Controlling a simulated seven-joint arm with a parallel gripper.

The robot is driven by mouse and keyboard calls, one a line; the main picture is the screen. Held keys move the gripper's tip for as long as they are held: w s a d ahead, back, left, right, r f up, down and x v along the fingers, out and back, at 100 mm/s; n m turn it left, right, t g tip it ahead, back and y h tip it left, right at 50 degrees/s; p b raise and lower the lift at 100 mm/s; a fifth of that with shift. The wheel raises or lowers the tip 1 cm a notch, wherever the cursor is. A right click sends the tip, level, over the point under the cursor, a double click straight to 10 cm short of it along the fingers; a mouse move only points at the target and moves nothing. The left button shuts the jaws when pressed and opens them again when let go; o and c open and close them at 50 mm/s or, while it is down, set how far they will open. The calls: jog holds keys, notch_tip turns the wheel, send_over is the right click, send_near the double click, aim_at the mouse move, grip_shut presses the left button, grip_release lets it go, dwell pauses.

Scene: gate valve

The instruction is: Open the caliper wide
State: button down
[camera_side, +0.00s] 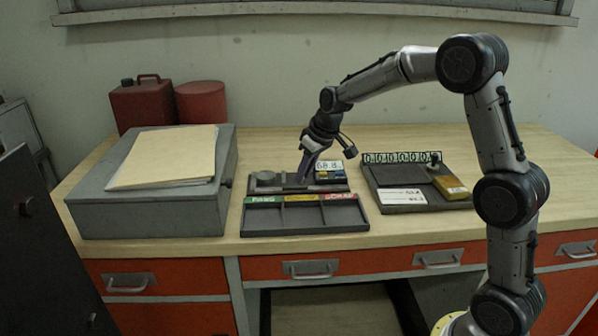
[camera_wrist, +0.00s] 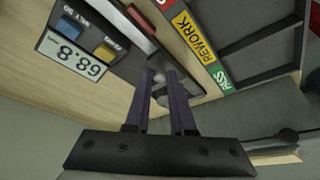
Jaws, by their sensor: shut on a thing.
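The caliper (camera_side: 290,187) lies on a dark stand on the bench, left of the readout. In the wrist view my gripper (camera_wrist: 164,76) is shut on a small part of the caliper, largely hidden between the fingertips.
A sorting tray (camera_side: 305,228) with PASS, REWORK and red labels lies in front. Right of it stands a dark board (camera_side: 400,176) with a digit counter, cards and a yellow block. A grey box (camera_side: 150,205) bearing a folder stands left. The bench's right end is clear.

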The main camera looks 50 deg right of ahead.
jog(key=shift+s+d+r, duration=0.1)
jog(key=c, duration=0.8)
grip_release()
jog(key=shift+o, duration=0.2)
jog(key=v, duration=1.3)
jog(key=shift+s+r, duration=0.25)
jog(key=shift+r, duration=0.05)
